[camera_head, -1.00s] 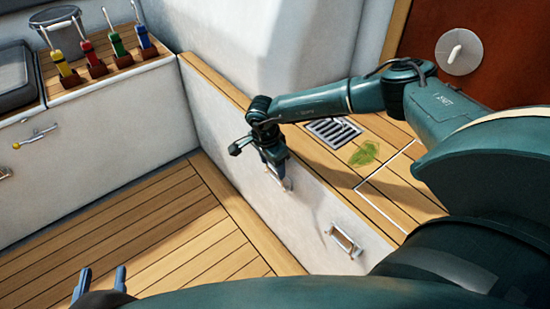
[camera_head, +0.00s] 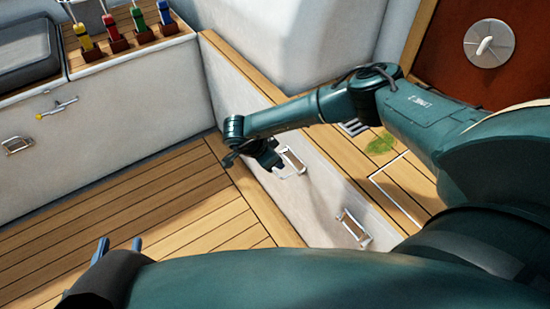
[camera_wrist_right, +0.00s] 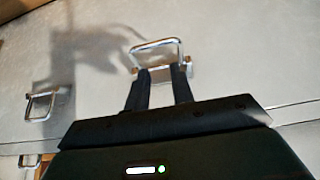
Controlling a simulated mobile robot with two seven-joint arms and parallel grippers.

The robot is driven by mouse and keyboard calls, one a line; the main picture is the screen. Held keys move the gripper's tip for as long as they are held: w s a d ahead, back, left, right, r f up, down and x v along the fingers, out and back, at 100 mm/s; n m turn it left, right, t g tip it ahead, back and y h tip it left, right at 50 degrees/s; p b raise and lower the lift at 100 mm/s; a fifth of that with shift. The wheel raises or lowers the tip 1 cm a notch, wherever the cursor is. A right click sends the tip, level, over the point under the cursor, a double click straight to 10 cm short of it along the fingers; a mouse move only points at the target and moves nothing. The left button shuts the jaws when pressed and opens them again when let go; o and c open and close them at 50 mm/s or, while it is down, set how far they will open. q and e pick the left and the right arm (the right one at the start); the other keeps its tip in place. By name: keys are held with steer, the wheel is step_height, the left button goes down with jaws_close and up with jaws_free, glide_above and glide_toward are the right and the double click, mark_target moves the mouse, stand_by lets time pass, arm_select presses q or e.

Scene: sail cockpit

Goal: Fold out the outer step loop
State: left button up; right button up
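A metal step loop (camera_head: 292,163) is on the white side wall, beside my right gripper (camera_head: 268,157). It also shows in the right wrist view (camera_wrist_right: 157,43), just beyond my right fingertips, and looks tilted out from the wall. My right gripper's fingers (camera_wrist_right: 161,73) are apart with nothing between them. A second step loop (camera_head: 354,226) is nearer on the same wall; it shows at the left of the right wrist view (camera_wrist_right: 40,105). How far it stands out is hard to tell. My left gripper (camera_head: 119,243) is open and empty at the lower left, its fingertips pointing up.
Another metal loop (camera_head: 17,145) and a small lever (camera_head: 57,108) are on the left wall. Coloured levers (camera_head: 114,38) stand on the ledge above. A drain grate (camera_head: 353,127) lies on the right bench. The wooden floor (camera_head: 170,205) is clear.

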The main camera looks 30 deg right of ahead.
steer(key=o, duration=1.1)
steer(key=shift+o, duration=0.2)
steer(key=shift+a+r, duration=0.1)
steer(key=shift+r, duration=0.05)
arm_select(q)
steer(key=shift+s+a+f+n+g+y+p, duration=0.1)
steer(key=shift+s+a+n+g+y+p, duration=0.15)
steer(key=shift+g+p, duration=0.5)
steer(key=shift+s+a+n+g+y+p, duration=0.15)
steer(key=shift+n+g+y+p, duration=0.25)
steer(key=shift+p, duration=0.5)
arm_select(e)
steer(key=v, duration=1.3)
arm_select(q)
steer(key=shift+w, duration=0.1)
